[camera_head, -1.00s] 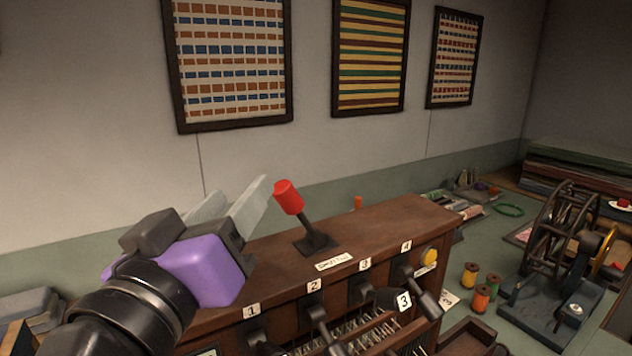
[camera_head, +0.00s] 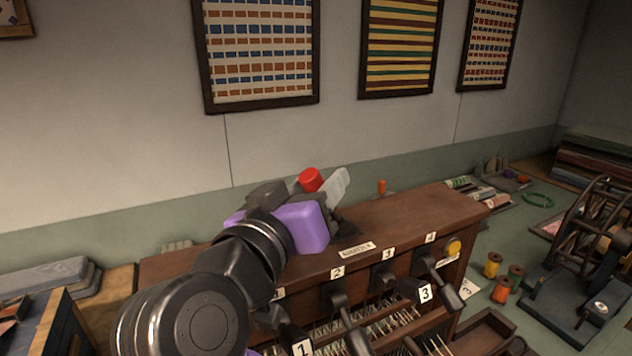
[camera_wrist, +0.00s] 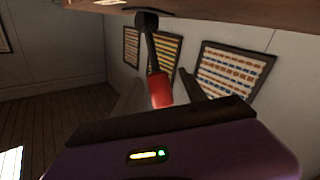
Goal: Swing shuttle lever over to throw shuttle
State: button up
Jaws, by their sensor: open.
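The shuttle lever has a red knob (camera_head: 310,179) and stands on top of the brown wooden loom cabinet (camera_head: 415,215), behind a small label. My gripper (camera_head: 322,184), purple with pale grey fingers, is at the lever, with the red knob showing between the fingers in the head view. In the wrist view the red knob (camera_wrist: 160,90) on its dark shaft appears just beyond the purple gripper body, between the open fingers. I cannot tell whether a finger touches the knob.
Numbered levers (camera_head: 335,298) line the cabinet front, with a yellow knob (camera_head: 453,247) at its right. Thread spools (camera_head: 493,265) and a dark wheeled winder (camera_head: 580,290) stand on the green table at right. Framed weavings (camera_head: 262,55) hang on the wall behind.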

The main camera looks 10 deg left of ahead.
grip_shut()
dwell(1.4)
